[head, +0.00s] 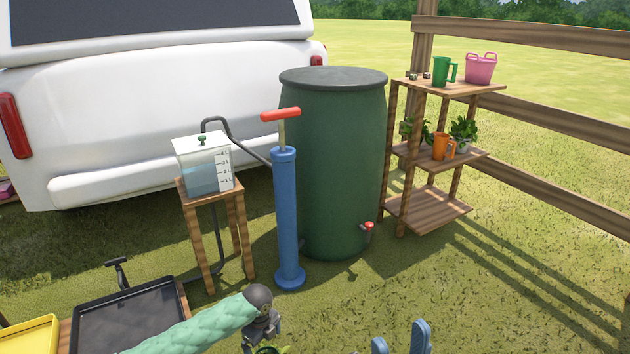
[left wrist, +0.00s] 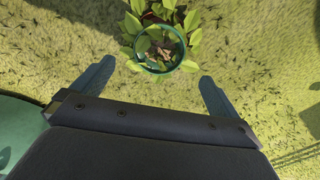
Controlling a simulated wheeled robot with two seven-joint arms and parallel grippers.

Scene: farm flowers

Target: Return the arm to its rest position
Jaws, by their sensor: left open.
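My left arm, in a green padded sleeve, reaches in from the lower left of the head view; its gripper fingers are not clear there. In the left wrist view my left gripper (left wrist: 157,70) is open, its two blue fingers wide apart. A leafy plant in a round green-rimmed pot (left wrist: 158,68) shows beyond and between the fingertips, apart from both fingers. Some leaves (head: 270,349) show at the head view's bottom edge, below the left wrist. My right gripper (head: 401,336) shows as two separated blue fingertips at the bottom edge, with nothing visible between them.
A blue hand pump (head: 287,215) stands before a dark green barrel (head: 335,160). A water tank (head: 203,165) sits on a wooden stand at left. A black tray (head: 140,318) and yellow tray (head: 30,338) lie lower left. A wooden shelf (head: 450,88) stands right; grass there is free.

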